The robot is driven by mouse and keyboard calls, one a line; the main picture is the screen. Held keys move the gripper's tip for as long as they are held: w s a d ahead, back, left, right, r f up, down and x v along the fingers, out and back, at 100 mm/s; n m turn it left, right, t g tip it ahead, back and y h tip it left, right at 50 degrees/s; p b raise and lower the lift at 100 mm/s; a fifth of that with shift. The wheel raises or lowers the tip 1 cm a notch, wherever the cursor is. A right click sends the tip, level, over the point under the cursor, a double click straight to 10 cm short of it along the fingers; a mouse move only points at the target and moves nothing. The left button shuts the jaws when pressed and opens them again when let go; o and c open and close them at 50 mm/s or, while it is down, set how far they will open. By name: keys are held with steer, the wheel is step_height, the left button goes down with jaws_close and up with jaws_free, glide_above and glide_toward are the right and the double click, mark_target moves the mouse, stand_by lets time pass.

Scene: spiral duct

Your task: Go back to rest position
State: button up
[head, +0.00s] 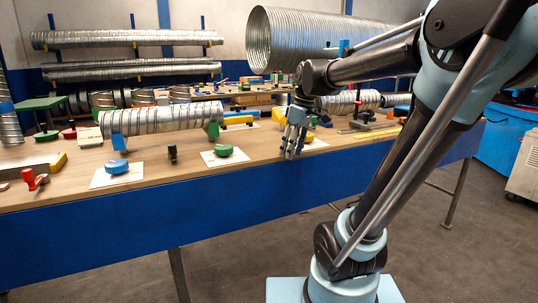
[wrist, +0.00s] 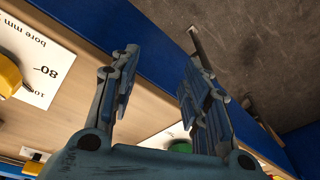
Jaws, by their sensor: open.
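My gripper (head: 293,142) hangs near the front edge of the wooden workbench (head: 60,190) in the head view, fingers pointing down. In the wrist view its two fingers (wrist: 160,85) stand apart with nothing between them. Between and beyond the fingers I see the bench's wooden top, its blue front panel and the grey floor. My arm reaches in from the right of the head view.
On the bench are a blue round piece (head: 117,167) and a green one (head: 223,150) on white cards, a small black piece (head: 172,153), a red clamp (head: 33,180) and a spiral duct (head: 160,118). A large duct (head: 310,40) is behind my arm. Grey floor lies in front.

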steer(key=s+d+f+m+h, duration=0.1)
steer(key=s+d+f+m, duration=0.4)
steer(key=s+f, duration=0.3)
steer(key=s+d+f+m+t+h, duration=0.1)
steer(key=s+d+f+m, duration=0.5)
steer(key=s+f, duration=0.2)
step_height(320, 180, down, 3)
steer(key=shift+r+t, duration=0.2)
steer(key=shift+t, duration=0.1)
steer(key=shift+d, duration=0.1)
